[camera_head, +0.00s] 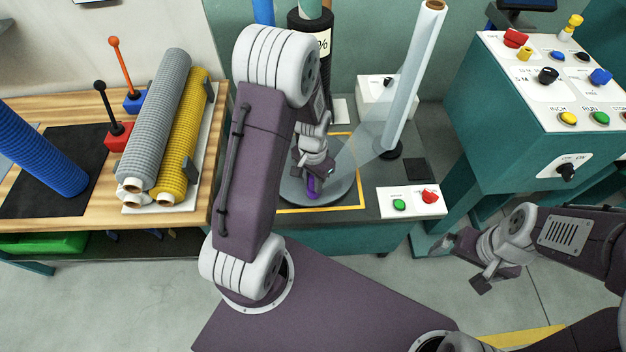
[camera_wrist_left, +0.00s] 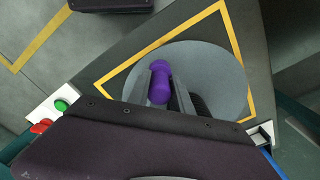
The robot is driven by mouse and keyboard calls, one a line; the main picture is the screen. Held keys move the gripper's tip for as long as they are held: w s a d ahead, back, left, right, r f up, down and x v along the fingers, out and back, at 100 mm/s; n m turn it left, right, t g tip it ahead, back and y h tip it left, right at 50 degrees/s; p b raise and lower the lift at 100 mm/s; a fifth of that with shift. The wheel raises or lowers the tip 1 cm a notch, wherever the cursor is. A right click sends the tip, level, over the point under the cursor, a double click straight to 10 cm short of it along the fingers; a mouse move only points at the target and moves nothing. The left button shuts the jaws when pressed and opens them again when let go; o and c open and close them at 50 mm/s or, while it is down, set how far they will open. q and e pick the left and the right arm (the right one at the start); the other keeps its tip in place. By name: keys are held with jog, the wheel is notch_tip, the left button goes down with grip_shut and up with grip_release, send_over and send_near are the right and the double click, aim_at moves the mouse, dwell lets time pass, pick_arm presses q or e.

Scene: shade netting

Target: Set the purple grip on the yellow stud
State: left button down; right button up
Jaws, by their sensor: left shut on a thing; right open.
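The purple grip (camera_head: 313,187) is a short rounded piece between the fingers of my left gripper (camera_head: 310,176). The left wrist view shows the grip (camera_wrist_left: 160,83) held at the fingertips, over a grey round disc (camera_wrist_left: 215,70). I cannot tell whether it touches the disc. A yellow upright stud (camera_head: 572,24) stands on the top back edge of the control cabinet at the right, away from my left gripper. My right gripper (camera_head: 464,264) is open and empty, low in front of the cabinet.
The disc (camera_head: 290,190) sits inside a yellow outline on a green bench. The cabinet (camera_head: 510,135) carries several coloured knobs. Net rolls (camera_head: 155,120) lie on the wooden table at left.

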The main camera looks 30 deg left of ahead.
pick_arm(q)
jog(key=shift+f, duration=0.15)
jog(key=shift+f+b, duration=0.5)
jog(key=shift+f, duration=0.15)
jog(key=c, duration=1.1)
grip_release()
notch_tip(320, 180, up, 9)
jog(key=p, duration=0.2)
jog(key=shift+p, duration=0.3)
